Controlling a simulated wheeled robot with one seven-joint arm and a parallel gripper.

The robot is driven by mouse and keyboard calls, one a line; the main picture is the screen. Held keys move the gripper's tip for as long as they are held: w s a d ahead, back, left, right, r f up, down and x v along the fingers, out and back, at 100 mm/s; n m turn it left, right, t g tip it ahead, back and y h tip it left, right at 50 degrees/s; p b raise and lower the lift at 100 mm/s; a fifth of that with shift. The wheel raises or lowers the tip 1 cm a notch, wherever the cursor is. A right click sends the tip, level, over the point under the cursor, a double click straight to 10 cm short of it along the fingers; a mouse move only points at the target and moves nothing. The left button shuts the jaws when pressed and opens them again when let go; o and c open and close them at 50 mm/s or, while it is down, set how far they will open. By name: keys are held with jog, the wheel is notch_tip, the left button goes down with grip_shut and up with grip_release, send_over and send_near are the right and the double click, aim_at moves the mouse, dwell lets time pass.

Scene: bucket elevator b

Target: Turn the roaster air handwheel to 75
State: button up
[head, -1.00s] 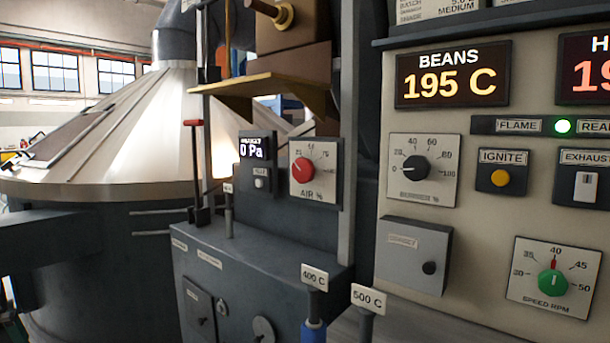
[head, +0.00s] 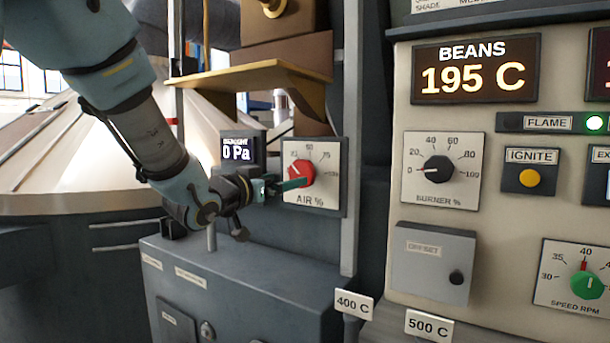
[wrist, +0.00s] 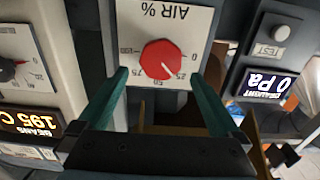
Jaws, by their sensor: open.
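The roaster air handwheel is a red round knob (head: 300,173) on a white "AIR %" plate (head: 330,150). It also shows in the wrist view (wrist: 161,60), where the picture is upside down. Its pale pointer mark seems to be near 25. My gripper (head: 285,186) reaches in from the left in front of the plate. In the wrist view my gripper (wrist: 161,78) is open, one green finger on each side of the knob, with a gap at both sides. Whether the fingertips reach the plate, I cannot tell.
The draught display (head: 236,150) reads 0 Pa, left of the plate. A yellow-brown shelf (head: 255,77) juts out above it. A grey post (head: 350,200) stands right of the plate. The cream control panel (head: 500,220) with the burner dial (head: 438,169) is farther right.

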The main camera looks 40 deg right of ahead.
aim_at(300, 176)
jog(key=p+x, duration=0.2)
jog(key=x, duration=0.6)
jog(key=shift+w+d+p, duration=0.2)
jog(key=shift+d+p, duration=0.1)
jog(key=shift+d, duration=0.1)
jog(key=c, duration=1.1)
